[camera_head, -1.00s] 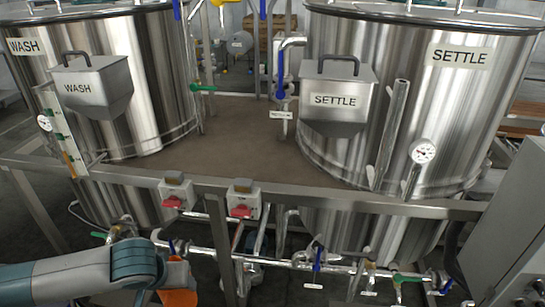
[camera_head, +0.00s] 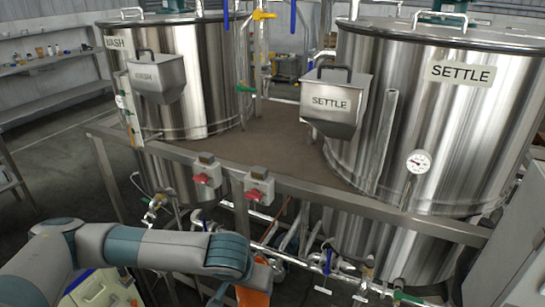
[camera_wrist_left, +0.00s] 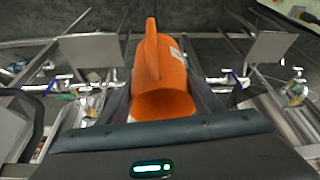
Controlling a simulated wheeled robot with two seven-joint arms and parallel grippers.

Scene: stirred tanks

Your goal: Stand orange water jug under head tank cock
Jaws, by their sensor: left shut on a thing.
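The orange jug (camera_wrist_left: 176,80) fills the middle of the left wrist view, between the two fingers of my left gripper (camera_wrist_left: 165,100). The fingers are shut on it. In the head view only part of the orange jug (camera_head: 254,292) shows at the bottom, below my left wrist; the rest is hidden or out of frame. My left arm comes in from the lower left. The head tank and its cock are not clearly identifiable. My right gripper is not in view.
The SETTLE tank (camera_head: 440,110) stands right and the WASH tank (camera_head: 205,90) stands left on a deck. A metal rail (camera_head: 300,188) with red switches (camera_head: 202,179) crosses in front. Pipes and valves with blue handles (camera_head: 327,262) run below. Shelves (camera_head: 50,62) stand far left.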

